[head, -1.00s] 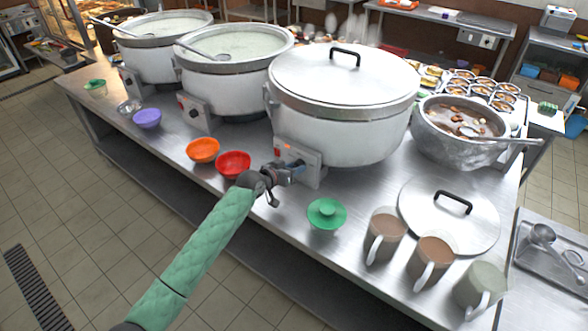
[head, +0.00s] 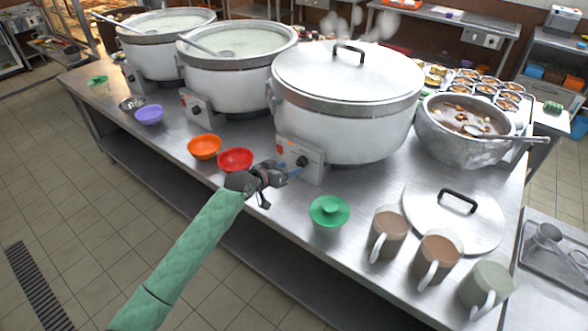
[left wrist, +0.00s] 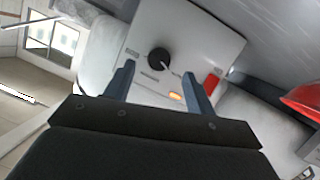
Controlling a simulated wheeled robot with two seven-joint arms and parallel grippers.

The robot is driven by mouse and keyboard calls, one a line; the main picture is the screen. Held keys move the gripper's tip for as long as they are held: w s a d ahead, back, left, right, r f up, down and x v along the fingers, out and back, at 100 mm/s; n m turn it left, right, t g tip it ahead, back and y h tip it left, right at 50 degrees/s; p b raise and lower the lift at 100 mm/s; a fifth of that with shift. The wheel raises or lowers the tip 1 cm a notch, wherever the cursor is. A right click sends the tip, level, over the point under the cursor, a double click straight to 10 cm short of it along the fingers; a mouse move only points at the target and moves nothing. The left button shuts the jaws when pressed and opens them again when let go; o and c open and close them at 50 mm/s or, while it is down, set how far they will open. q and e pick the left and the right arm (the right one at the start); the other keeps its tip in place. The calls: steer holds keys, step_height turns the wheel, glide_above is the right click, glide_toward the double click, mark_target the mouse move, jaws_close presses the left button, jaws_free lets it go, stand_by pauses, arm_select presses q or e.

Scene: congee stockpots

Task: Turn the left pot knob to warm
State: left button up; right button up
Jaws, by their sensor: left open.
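The lidded white pot (head: 345,120), the rightmost of three in the head view, has a grey control panel (head: 316,172) low on its front. The panel carries a dark knob (head: 303,161). In the left wrist view the black knob (left wrist: 158,58) has a pale pointer towards the picture's lower right. An orange light (left wrist: 175,96) glows and a red patch (left wrist: 212,83) sits beside it. My left gripper (head: 282,176) is open and empty, just in front of the panel and apart from the knob. Its fingers stand on either side of the knob in the wrist view. My right gripper is out of view.
Red (head: 235,160) and orange (head: 204,147) bowls stand left of my gripper. Two open pots (head: 235,80) (head: 160,65) with ladles stand further left. A soup pot (head: 450,150) is at right.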

arm_select(q)
steer(key=shift+b+v, duration=0.35)
steer(key=shift+v, duration=1.2)
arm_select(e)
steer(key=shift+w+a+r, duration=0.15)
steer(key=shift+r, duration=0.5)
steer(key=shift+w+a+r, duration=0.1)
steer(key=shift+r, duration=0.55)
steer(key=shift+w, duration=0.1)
